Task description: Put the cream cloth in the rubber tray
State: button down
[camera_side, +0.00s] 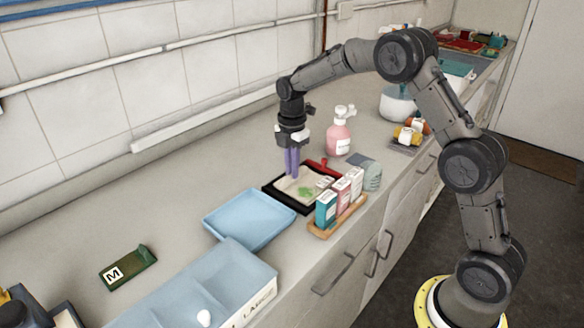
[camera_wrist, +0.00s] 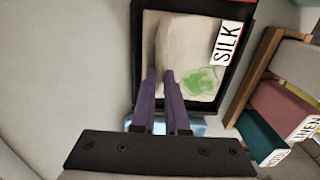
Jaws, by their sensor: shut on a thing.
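The cream cloth (camera_side: 303,188) has a green patch and lies spread inside a shallow black tray (camera_side: 269,191). The wrist view shows the cloth (camera_wrist: 180,45) within the dark rim, beside a white SILK label (camera_wrist: 226,43). My gripper (camera_side: 292,176) points down over the tray, its purple fingers close together. In the wrist view my gripper (camera_wrist: 160,74) is shut on the cloth, which is ridged at the fingertips. A shallow light blue tray (camera_side: 250,217) stands beside the black one. I cannot tell by material which tray is rubber.
A wooden rack (camera_side: 340,220) of small boxes stands close right of the black tray. A pink pump bottle (camera_side: 340,135) is behind. A divided blue bin (camera_side: 235,262) and a green block marked M (camera_side: 128,268) lie toward the front.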

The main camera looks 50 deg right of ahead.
jog(key=shift+f, duration=0.15)
jog(key=c, duration=0.9)
grip_release()
notch_tip(320, 180, up, 12)
jog(key=shift+r, duration=0.25)
